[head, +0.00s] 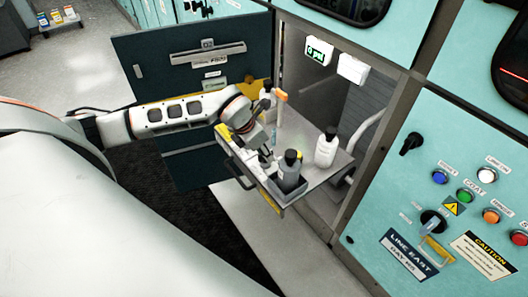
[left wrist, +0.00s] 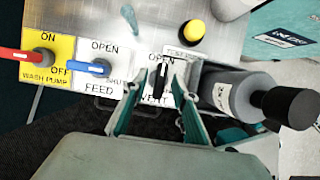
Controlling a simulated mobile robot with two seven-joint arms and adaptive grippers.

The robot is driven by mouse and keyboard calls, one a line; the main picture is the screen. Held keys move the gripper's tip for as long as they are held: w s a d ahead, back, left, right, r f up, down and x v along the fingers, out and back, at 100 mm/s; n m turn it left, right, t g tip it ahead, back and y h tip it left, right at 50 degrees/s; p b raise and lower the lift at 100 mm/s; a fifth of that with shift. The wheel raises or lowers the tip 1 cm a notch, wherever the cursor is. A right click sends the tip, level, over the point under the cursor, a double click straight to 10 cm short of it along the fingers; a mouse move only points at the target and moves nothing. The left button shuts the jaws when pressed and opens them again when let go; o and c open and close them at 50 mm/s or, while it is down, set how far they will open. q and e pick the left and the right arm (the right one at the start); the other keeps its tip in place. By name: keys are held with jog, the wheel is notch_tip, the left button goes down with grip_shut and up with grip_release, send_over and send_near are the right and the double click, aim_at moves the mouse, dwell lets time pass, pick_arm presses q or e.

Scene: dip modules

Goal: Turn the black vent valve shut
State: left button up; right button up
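The black vent valve handle (left wrist: 159,77) shows in the left wrist view on a white plate marked OPEN and VENT. It lies nearly upright in the picture, below the word OPEN. My left gripper (left wrist: 158,72) is open, with one teal finger on each side of the handle; I cannot tell whether either finger touches it. The right finger hides part of the plate's lettering. In the head view my left gripper (head: 266,150) is low over the tray, and the vent handle cannot be made out there. My right gripper is not in view.
The blue feed handle (left wrist: 88,66) and red wash pump handle (left wrist: 30,55) sit left of the vent plate. A grey bottle (left wrist: 228,94) with a black cap lies close right of my gripper in this view. A white bottle (head: 326,150) stands on the tray (head: 335,172).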

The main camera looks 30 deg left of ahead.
pick_arm(q)
grip_shut()
